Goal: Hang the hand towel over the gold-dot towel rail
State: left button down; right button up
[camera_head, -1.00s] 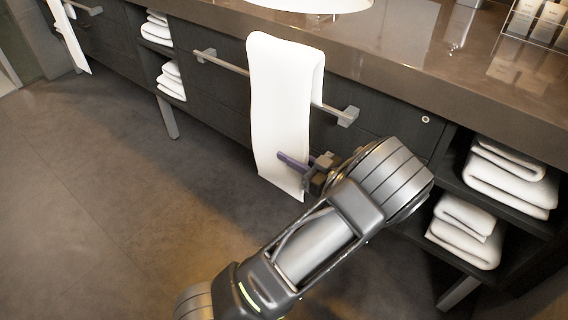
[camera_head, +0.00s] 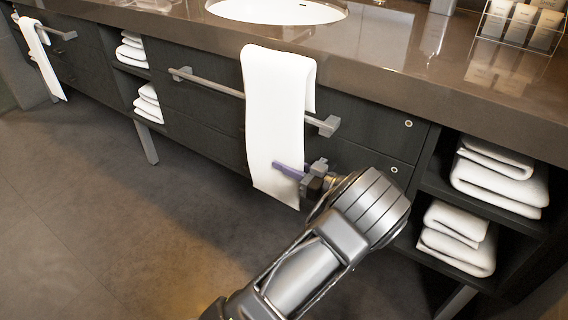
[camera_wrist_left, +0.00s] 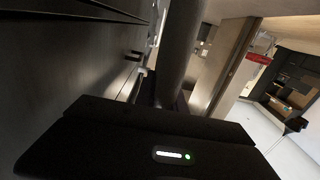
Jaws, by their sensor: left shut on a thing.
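The white hand towel (camera_head: 272,110) hangs over the grey towel rail (camera_head: 212,86) on the dark drawer front in the head view. Its long front part reaches well below the rail, and a shorter back part shows at its right edge. Small pale gold dots (camera_head: 408,124) mark the drawer front right of the rail. My left gripper (camera_head: 291,170), with purple fingers, is shut on the towel near its lower right edge. The fingertips lie partly across the towel. In the left wrist view the towel cannot be made out. My right gripper is in neither view.
The brown countertop (camera_head: 390,75) with a sink (camera_head: 278,10) overhangs the drawers. Folded towels (camera_head: 495,180) fill open shelves at right, and more (camera_head: 148,100) at left. Another towel (camera_head: 40,58) hangs on a far-left rail. The floor (camera_head: 110,220) in front is clear.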

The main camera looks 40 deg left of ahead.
aim_at(300, 200)
pick_arm(q)
jog(key=shift+f+b, duration=3.25)
jog(key=shift+f, duration=2.4)
jog(key=c, duration=1.3)
grip_release()
jog(key=d+p, duration=0.2)
jog(key=d, duration=0.5)
jog(key=shift+w+r, duration=0.1)
jog(key=shift+d, duration=0.45)
